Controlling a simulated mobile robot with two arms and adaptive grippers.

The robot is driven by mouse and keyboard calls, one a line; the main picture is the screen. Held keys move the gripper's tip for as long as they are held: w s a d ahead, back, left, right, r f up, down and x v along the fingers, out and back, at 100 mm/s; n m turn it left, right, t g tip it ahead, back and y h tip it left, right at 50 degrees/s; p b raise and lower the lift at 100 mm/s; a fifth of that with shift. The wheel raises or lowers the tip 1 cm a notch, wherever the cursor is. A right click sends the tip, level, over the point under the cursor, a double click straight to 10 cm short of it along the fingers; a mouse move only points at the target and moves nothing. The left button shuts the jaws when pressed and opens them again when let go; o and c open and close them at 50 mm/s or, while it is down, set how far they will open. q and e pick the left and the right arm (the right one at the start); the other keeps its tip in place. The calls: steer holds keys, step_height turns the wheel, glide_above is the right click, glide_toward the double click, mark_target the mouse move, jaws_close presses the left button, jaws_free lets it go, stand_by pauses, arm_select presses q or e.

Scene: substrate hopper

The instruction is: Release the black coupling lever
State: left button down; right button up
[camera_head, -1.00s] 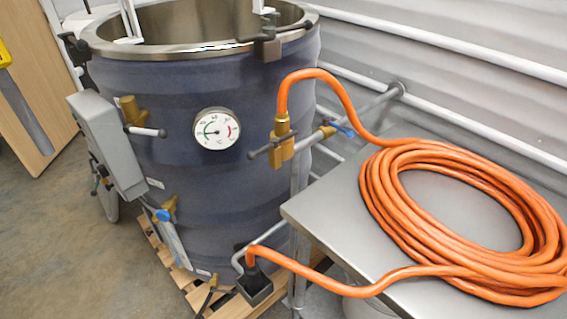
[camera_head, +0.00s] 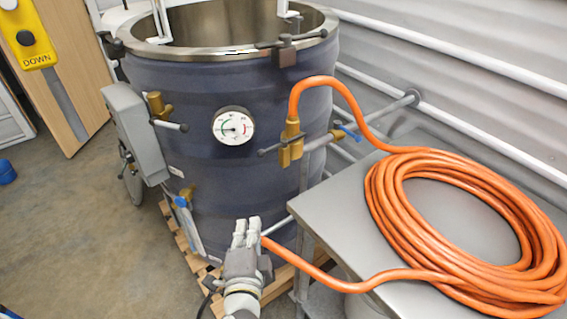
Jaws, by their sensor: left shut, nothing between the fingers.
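The black coupling lever (camera_head: 268,150) sits across the brass coupling (camera_head: 291,148), where the orange hose (camera_head: 325,82) joins the pipe beside the vessel. The lever slants slightly, its left end lower. My left gripper (camera_head: 247,222) comes up from the bottom of the view. It is shut and empty, below and a little left of the lever, clearly apart from it. It hides the hose's lower end and the small dark box there. My right gripper is not in view.
The blue-grey vessel (camera_head: 215,170) with a dial gauge (camera_head: 233,126) stands on a wooden pallet (camera_head: 181,240). A steel table (camera_head: 330,208) with the coiled orange hose stands at right. A blue-handled valve (camera_head: 343,132) is close right of the coupling.

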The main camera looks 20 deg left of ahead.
arm_select(q)
steer(key=w+d+r+m+t+h, duration=0.1)
steer(key=d+r+m+t+h, duration=0.2)
steer(key=d+r+m, duration=0.2)
steer(key=shift+w+d+r+m+t, duration=0.2)
steer(key=shift+d+r+m+t, duration=0.3)
steer(key=shift+d, duration=0.45)
steer(key=shift+f, duration=0.1)
steer(key=p, duration=0.5)
glide_toward(281, 147)
steer(key=w+d, duration=0.3)
steer(key=shift+w+a+r+p, duration=0.1)
steer(key=shift+w+a+p, duration=0.2)
steer(key=shift+a, duration=0.25)
steer(key=shift+w+a+r+p, duration=0.15)
steer(key=shift+w+a+p, duration=0.1)
steer(key=shift+a, duration=0.35)
steer(key=shift+w+a+r+p, duration=0.1)
steer(key=shift+w+a+p, duration=0.15)
steer(key=shift+a, duration=0.3)
steer(key=shift+a+m+h+b, duration=0.3)
steer(key=shift+m+h, duration=0.2)
steer(key=shift+h, duration=0.2)
